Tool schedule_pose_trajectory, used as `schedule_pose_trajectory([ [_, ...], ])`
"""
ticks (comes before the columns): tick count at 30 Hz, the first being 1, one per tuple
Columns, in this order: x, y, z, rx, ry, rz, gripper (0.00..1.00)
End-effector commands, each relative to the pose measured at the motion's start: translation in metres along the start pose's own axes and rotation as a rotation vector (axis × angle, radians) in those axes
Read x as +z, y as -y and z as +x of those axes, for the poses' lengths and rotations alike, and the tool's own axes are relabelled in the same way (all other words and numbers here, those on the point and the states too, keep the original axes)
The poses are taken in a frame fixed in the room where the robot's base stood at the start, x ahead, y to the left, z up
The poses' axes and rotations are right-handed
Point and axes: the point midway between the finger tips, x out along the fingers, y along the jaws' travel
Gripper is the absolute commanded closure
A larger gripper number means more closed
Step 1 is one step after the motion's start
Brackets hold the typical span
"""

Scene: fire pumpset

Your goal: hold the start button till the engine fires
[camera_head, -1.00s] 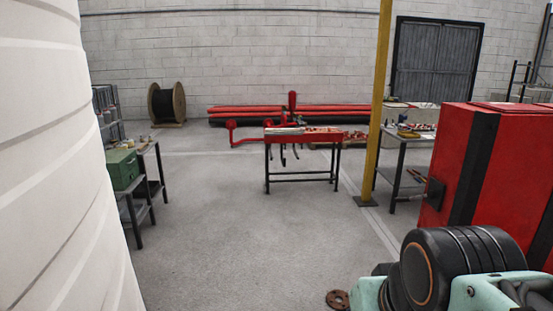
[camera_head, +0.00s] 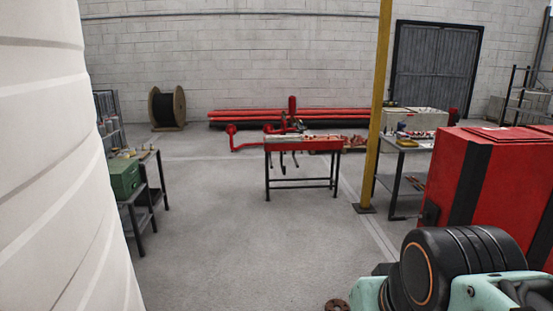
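The start button cannot be made out in this view, and no engine can be clearly told. A red cabinet-like housing (camera_head: 505,165) with black vertical bands stands at the right. A small dark box or panel (camera_head: 430,213) shows on its left edge, too small to read. My gripper is out of view. Only part of my own arm, black and pale green, shows at the lower right, in front of the housing's lower part.
A yellow post (camera_head: 376,110) stands left of a loaded bench (camera_head: 405,145). A red-topped work table (camera_head: 302,145) stands mid-floor. A large white ribbed surface (camera_head: 60,160) fills the left edge, near a green box (camera_head: 124,178). Open floor (camera_head: 240,240) lies between.

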Motion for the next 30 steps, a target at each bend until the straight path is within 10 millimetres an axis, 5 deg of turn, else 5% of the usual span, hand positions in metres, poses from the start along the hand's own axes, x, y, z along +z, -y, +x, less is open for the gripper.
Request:
schedule_pose_trajectory([
  [20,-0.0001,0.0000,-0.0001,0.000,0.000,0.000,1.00],
  [30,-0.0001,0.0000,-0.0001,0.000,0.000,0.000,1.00],
])
